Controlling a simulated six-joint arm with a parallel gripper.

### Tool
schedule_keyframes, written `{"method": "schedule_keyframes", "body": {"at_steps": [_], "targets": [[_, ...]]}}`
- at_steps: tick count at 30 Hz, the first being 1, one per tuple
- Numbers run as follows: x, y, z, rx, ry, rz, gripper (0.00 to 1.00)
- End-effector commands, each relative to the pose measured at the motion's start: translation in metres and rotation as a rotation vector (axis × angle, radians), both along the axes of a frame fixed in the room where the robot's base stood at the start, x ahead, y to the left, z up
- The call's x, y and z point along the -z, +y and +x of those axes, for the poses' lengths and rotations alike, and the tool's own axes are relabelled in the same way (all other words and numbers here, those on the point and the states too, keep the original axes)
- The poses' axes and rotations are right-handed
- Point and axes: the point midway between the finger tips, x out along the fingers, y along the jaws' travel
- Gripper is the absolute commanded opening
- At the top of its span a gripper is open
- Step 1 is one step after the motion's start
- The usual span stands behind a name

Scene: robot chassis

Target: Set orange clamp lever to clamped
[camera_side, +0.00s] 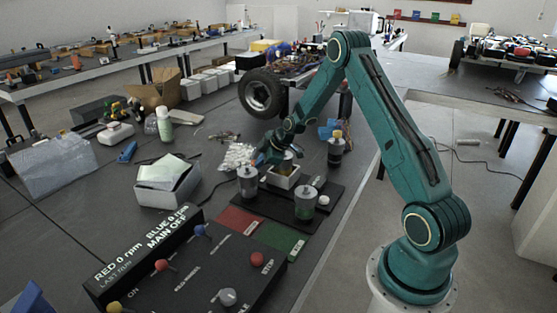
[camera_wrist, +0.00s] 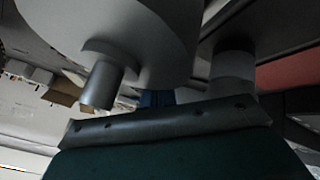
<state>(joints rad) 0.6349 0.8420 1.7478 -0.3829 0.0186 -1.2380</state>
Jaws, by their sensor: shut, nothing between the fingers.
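In the side view my gripper (camera_side: 264,161) is low over the bench, close to a small white box (camera_side: 283,180) and a grey-topped jar (camera_side: 248,186). Its fingers are small there and partly hidden by my wrist; it is shut and empty. I cannot clearly make out the orange clamp lever in either view. A small tan-orange patch shows at the white box beside my wrist, but its shape is unclear. In the wrist view a large pale rounded body with a short grey cylinder (camera_wrist: 103,85) fills the upper part, very close to the camera.
Jars (camera_side: 306,203) stand on and around a black base. Red (camera_side: 240,219) and green (camera_side: 277,237) mats lie in front. A black control panel (camera_side: 190,265) with coloured knobs is at the front. A black wheel (camera_side: 262,94) stands behind; a white open box (camera_side: 168,187) is left.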

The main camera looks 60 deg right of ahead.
Motion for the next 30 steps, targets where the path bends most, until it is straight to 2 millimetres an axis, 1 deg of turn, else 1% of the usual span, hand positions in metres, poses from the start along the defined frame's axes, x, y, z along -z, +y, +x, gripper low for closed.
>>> {"method": "schedule_keyframes", "body": {"at_steps": [1,6,12,24,30], "targets": [[-0.001,-0.005,0.0,0.003,-0.001,0.024,0.0],[-0.004,-0.014,0.0,0.004,-0.001,0.123,0.0],[-0.007,-0.018,-0.001,0.0,-0.001,0.188,0.0],[-0.007,-0.017,-0.001,-0.001,0.0,0.19,0.0],[-0.012,-0.017,-0.001,-0.001,0.0,0.19,0.0]]}}
